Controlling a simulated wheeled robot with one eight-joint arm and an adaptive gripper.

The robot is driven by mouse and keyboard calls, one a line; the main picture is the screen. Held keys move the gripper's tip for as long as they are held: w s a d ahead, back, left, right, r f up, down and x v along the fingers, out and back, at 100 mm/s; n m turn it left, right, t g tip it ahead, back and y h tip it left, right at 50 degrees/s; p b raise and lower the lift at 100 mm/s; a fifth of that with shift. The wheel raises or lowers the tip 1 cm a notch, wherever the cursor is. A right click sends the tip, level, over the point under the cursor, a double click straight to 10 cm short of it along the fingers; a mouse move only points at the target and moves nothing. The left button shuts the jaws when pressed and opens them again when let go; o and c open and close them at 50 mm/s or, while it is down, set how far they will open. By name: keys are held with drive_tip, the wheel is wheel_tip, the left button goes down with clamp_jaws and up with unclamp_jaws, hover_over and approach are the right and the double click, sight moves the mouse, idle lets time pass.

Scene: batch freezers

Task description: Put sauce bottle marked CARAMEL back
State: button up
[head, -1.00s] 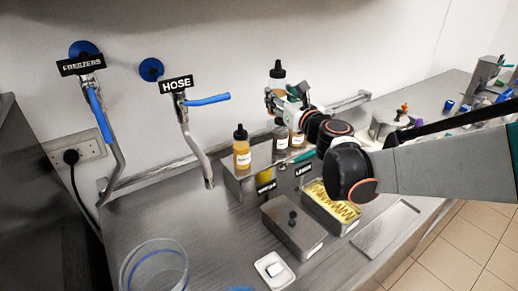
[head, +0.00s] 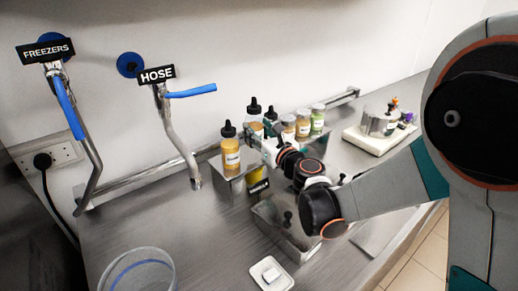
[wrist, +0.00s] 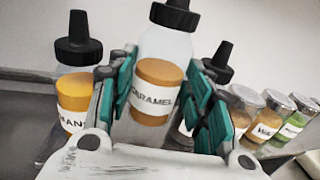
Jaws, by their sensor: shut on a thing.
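The CARAMEL bottle (wrist: 158,90), clear with brown-orange sauce and a black cap, stands nearly upright between my gripper's teal fingers (wrist: 160,110), which are shut on it. In the head view its black cap (head: 254,107) shows above my gripper (head: 262,148); its lower part is hidden. A yellow-orange bottle, its label partly reading MAN (wrist: 74,100), is left of it; in the head view this bottle (head: 231,152) stands in the metal holder (head: 232,186). Another black-capped bottle (head: 271,118) is to the right, mostly hidden. I cannot tell whether the CARAMEL bottle touches the holder.
Several lidded jars, such as a green one (head: 317,121), stand right of the bottles. The HOSE tap (head: 178,130) and FREEZERS tap (head: 75,110) are at the left. A metal tub (head: 285,225) and small white tray (head: 272,273) are in front.

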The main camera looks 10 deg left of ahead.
drive_tip(key=shift+f+b, duration=0.8)
drive_tip(key=shift+f, duration=1.55)
drive_tip(key=shift+f, duration=0.2)
drive_tip(key=o, duration=1.1)
drive_tip(key=shift+r, duration=0.1)
drive_tip(key=shift+r, duration=0.15)
drive_tip(key=p+v, duration=0.2)
drive_tip(key=v, duration=1)
drive_tip(key=shift+s, duration=0.1)
